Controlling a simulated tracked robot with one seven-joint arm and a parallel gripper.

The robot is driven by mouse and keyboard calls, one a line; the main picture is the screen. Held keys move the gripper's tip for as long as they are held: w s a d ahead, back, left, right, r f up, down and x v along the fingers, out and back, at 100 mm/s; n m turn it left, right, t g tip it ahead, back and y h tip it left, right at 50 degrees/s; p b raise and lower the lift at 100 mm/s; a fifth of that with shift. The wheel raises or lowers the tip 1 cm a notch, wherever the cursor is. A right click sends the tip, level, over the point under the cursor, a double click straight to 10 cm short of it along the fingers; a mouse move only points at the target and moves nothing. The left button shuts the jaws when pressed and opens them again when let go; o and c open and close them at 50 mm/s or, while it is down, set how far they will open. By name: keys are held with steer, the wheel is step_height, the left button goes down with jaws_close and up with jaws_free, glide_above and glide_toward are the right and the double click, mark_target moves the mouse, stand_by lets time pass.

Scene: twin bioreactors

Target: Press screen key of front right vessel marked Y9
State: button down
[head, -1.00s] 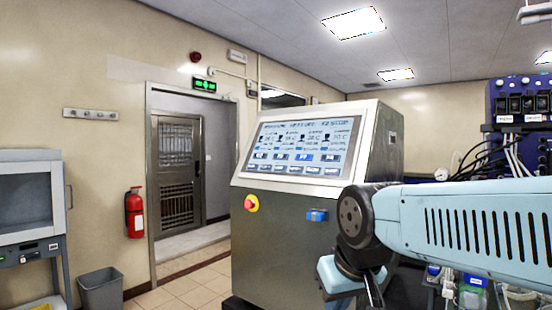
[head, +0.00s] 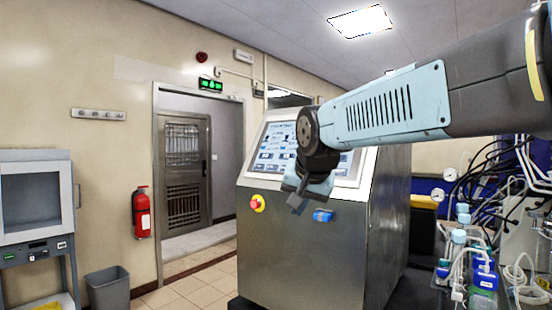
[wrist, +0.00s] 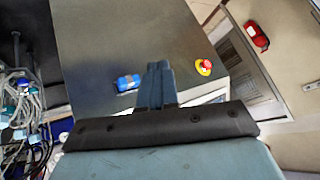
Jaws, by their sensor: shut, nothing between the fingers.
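The touch screen (head: 272,146) is on the sloped face of a steel cabinet (head: 300,255). My arm covers its middle and part of its right side. Blue and white blocks show on its left part, but the text is too small to read. I cannot make out a key marked Y9. My gripper (head: 297,203) is in front of the cabinet, near the screen's lower edge, pointing down. In the wrist view my gripper's fingers (wrist: 157,82) are together and empty, with the cabinet front (wrist: 110,45) beyond them. I cannot tell whether they touch it.
A red stop button (head: 256,204) and a blue switch (head: 323,215) sit on the cabinet front. Bottles and tubing (head: 485,270) crowd the bench at right. Floor left of the cabinet is clear.

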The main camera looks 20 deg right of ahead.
mark_target(279, 158)
steer(key=w+a+r+m+t, duration=0.1)
steer(key=w+r+m+t, duration=0.1)
steer(key=w+r, duration=0.6)
steer(key=w+a+r+m+t, duration=0.1)
steer(key=w+r+m+t, duration=0.1)
steer(key=w+r+m, duration=0.3)
steer(key=w+r, duration=0.3)
steer(key=w, duration=0.2)
steer(key=shift+w+a, duration=0.4)
steer(key=shift+d, duration=0.1)
steer(key=shift+w+d+f, duration=0.75)
steer(key=shift+d, duration=0.25)
steer(key=shift+w+d+f, duration=0.75)
steer(key=shift+d, duration=0.25)
steer(key=shift+w+d+f, duration=0.75)
steer(key=shift+d, duration=0.25)
steer(key=shift+d, duration=0.1)
steer(key=shift+w+d+f, duration=0.15)
steer(key=shift+d, duration=0.05)
